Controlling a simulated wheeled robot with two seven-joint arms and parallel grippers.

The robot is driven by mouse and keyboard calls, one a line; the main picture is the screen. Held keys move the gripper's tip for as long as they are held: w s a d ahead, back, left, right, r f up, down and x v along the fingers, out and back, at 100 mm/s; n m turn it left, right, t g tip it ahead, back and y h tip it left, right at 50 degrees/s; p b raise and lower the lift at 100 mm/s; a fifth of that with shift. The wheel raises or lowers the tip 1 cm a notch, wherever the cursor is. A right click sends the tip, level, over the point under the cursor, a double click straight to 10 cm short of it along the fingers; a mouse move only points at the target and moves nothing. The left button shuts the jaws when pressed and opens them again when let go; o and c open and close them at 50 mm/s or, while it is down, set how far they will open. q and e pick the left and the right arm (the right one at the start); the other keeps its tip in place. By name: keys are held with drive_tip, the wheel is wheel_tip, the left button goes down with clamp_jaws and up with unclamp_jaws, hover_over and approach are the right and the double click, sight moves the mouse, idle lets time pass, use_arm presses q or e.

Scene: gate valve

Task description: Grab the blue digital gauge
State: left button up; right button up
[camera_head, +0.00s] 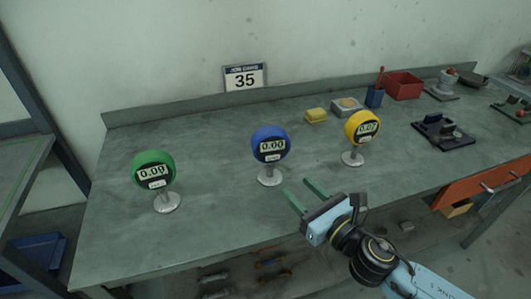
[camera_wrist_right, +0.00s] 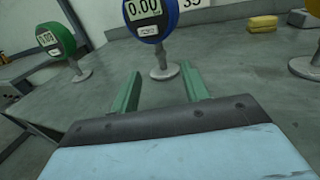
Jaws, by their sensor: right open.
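The blue digital gauge (camera_head: 270,146) stands upright on a small round foot near the middle of the grey-green workbench (camera_head: 220,200). Its display reads 0.00. My right gripper (camera_head: 300,190) is open and empty, with its two green fingers pointing at the gauge's stand, just in front and to the right of it. In the right wrist view the blue gauge (camera_wrist_right: 150,14) is at the top, cut off by the frame edge, with its stem and foot beyond and between the fingertips (camera_wrist_right: 163,80). The fingers are apart from it. My left gripper is not in view.
A green gauge (camera_head: 153,172) stands to the left and a yellow gauge (camera_head: 362,129) to the right. Behind are a yellow sponge (camera_head: 316,115), a blue cup (camera_head: 374,97) and a red bin (camera_head: 402,86). A black fixture (camera_head: 442,132) sits farther right. The bench around the blue gauge is clear.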

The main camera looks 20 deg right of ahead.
sight(273, 164)
drive_tip(key=x, duration=0.4)
drive_tip(key=shift+w+a+r+p, duration=0.1)
drive_tip(key=shift+w+p, duration=0.1)
drive_tip(key=shift+p, duration=0.1)
drive_tip(key=x, duration=0.2)
drive_tip(key=shift+w+a, duration=0.1)
drive_tip(key=shift+w, duration=0.2)
drive_tip(key=shift+w+a, duration=0.15)
drive_tip(key=shift+w, duration=0.2)
drive_tip(key=shift+w+a, duration=0.15)
drive_tip(key=shift+w, duration=0.2)
drive_tip(key=x, duration=0.4)
drive_tip(key=shift+w+a, duration=0.15)
drive_tip(key=shift+w, duration=0.25)
drive_tip(key=shift+c, duration=0.4)
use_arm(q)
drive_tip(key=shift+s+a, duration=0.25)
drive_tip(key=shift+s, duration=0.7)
use_arm(e)
clamp_jaws()
